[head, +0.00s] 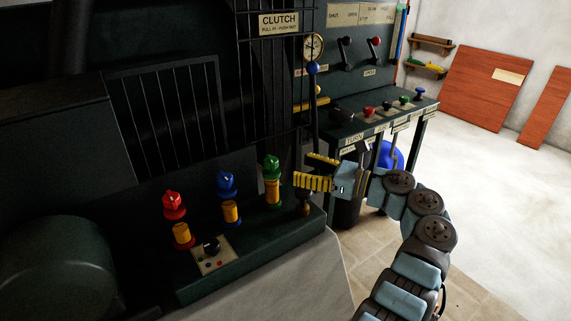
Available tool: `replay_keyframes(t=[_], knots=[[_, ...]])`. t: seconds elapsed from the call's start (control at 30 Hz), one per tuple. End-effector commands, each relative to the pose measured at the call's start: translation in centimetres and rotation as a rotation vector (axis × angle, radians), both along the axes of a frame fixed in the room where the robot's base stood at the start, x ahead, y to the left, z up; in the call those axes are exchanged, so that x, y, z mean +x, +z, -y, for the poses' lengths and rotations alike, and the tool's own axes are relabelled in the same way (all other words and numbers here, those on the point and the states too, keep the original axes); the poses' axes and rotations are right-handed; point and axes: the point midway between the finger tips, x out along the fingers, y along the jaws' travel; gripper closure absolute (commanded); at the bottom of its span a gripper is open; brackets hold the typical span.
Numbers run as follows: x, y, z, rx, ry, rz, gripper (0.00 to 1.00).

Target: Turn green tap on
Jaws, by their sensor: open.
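The green tap (272,167) stands in the head view on the right part of a dark ledge. It has a green handle and collar above a yellow body. My gripper (302,168) is just to the right of the green tap, with its yellow ribbed fingers pointing left at it. A gap shows in the picture between the fingertips and the green handle. I cannot tell from the handle whether the tap is on or off.
A blue tap (227,197) and a red tap (174,218) stand left of the green one. A small control plate (212,254) lies in front. A blue-knobbed lever (313,68) rises behind my gripper. A lever bench (378,104) stands behind right.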

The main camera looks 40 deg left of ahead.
Motion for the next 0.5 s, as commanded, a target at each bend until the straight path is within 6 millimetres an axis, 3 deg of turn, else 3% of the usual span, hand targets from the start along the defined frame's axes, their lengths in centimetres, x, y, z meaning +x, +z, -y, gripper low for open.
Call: replay_keyframes(t=[0.2, 0.5], knots=[[0.7, 0.0, 2.5, 0.001, -0.003, -0.001, 0.34], [0.8, -0.1, 3.0, 0.000, -0.001, -0.002, 0.34]])
